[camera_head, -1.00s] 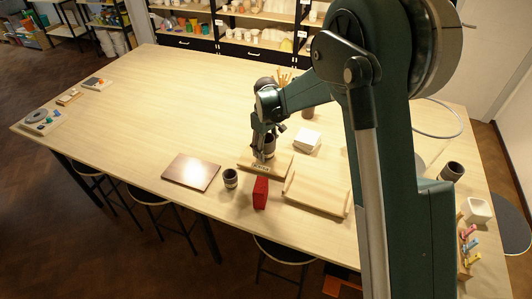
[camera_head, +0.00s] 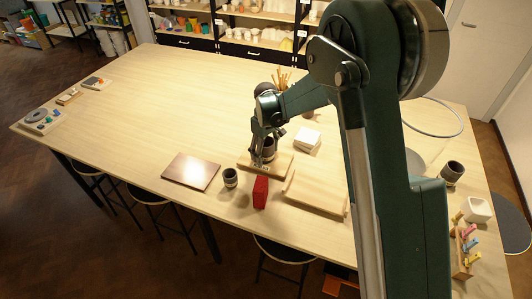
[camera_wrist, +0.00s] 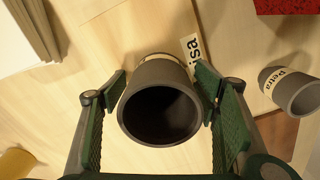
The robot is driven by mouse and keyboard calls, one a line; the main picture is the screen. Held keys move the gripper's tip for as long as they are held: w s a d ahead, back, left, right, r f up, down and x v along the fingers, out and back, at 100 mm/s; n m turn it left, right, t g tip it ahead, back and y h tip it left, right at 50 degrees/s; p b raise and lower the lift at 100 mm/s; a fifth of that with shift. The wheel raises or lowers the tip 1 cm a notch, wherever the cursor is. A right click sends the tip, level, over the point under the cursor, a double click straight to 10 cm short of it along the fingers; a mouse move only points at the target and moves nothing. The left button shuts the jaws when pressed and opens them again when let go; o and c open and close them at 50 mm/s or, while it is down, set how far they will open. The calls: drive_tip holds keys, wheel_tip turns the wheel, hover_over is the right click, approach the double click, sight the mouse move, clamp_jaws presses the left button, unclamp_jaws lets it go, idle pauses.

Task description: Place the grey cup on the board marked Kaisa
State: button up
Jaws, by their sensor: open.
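The grey cup (camera_wrist: 160,105) is dark grey with a pale label band. It stands on a light wooden board whose tag (camera_wrist: 190,47) shows the letters "isa", the rest hidden behind the cup. In the head view the same board (camera_head: 285,164) lies near the table's middle front, with the cup (camera_head: 269,152) on it. My gripper (camera_wrist: 162,88) is open around the cup, one finger on each side, with a narrow gap visible on the left; contact on the right is hard to tell.
Another grey cup (camera_wrist: 290,92), marked Petra, stands beside the board. A red block (camera_head: 260,192), a dark reddish board (camera_head: 191,172), a light wooden tray (camera_head: 315,193) and white square pieces (camera_head: 307,139) are close by. The table's left half is mostly clear.

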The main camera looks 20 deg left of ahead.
drive_tip(key=shift+r, duration=0.2)
wheel_tip(320, 180, up, 12)
idle(0.8)
idle(0.5)
idle(0.3)
drive_tip(key=s+d+r+m+t, duration=0.1)
drive_tip(key=s+d+r+m, duration=0.15)
drive_tip(key=d+r, duration=0.55)
drive_tip(key=s+d+r+m+t+y, duration=0.1)
drive_tip(key=s+d+r+m, duration=0.2)
drive_tip(key=d, duration=1)
drive_tip(key=s+d+r+m+t, duration=0.1)
drive_tip(key=s+d+r, duration=0.2)
drive_tip(key=d+r, duration=0.55)
drive_tip(key=s+d+f+m+t, duration=0.2)
drive_tip(key=s+d+m, duration=0.1)
drive_tip(key=s+d, duration=0.8)
drive_tip(key=s+d+f+m+t+h, duration=0.1)
drive_tip(key=s+d+m, duration=0.3)
drive_tip(key=s+d, duration=0.7)
drive_tip(key=shift+s+d+f+t, duration=0.4)
drive_tip(key=shift+d+t, duration=0.2)
drive_tip(key=shift+d, duration=0.35)
